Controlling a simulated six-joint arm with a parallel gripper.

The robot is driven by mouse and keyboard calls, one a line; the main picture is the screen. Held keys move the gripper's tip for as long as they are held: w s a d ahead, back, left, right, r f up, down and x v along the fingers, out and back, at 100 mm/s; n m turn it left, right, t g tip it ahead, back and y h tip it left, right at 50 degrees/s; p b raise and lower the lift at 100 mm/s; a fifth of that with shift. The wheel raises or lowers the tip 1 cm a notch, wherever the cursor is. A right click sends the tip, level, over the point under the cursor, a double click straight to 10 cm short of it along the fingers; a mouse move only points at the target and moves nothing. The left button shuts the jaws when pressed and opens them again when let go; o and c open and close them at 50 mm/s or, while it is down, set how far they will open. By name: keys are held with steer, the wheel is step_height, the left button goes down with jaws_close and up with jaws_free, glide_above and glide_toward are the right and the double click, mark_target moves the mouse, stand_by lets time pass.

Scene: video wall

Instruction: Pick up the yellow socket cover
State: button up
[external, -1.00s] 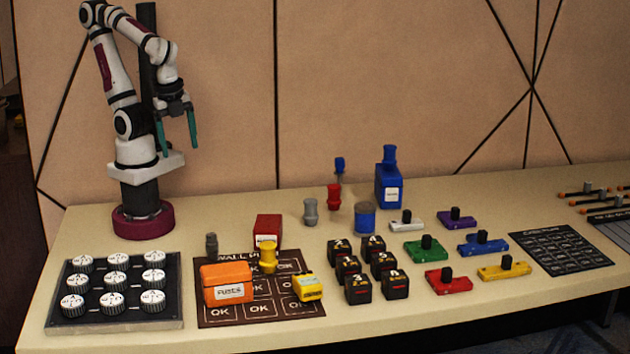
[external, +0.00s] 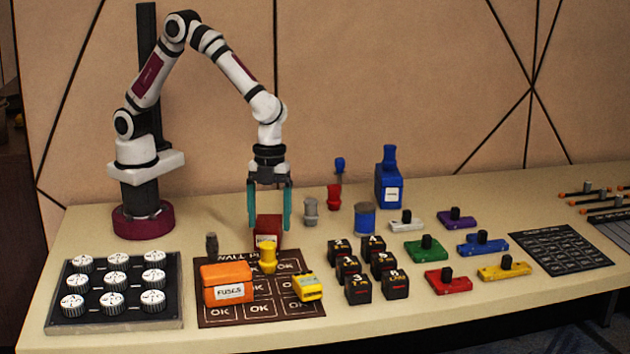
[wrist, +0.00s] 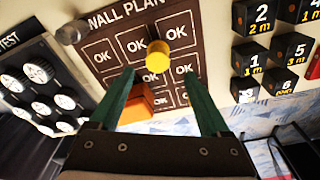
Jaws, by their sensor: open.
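A yellow piece shaped like a round-topped peg (external: 268,257) stands upright on the brown wall plan mat; in the wrist view its round top (wrist: 158,56) shows ahead of and between my fingertips. A flat yellow bar with a black knob (external: 505,268) lies at the right, among similar bars in other colours. I cannot tell for sure which of these is the socket cover. My gripper (external: 269,222) points down with its green fingers apart, empty, above and behind the yellow peg. It also shows in the wrist view (wrist: 158,88).
A red box (external: 267,231) stands behind the yellow peg, close to my fingers in the picture. An orange fuses box (external: 228,284) and a small yellow box (external: 308,287) flank the peg. Several black numbered blocks (external: 360,287) stand to the right. A dial panel (external: 115,318) is at left.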

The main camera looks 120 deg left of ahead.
mark_target(268, 244)
steer(key=f, duration=0.7)
steer(key=shift+d+f, duration=0.2)
steer(key=shift+d, duration=0.2)
jaws_close()
steer(key=shift+r, duration=0.15)
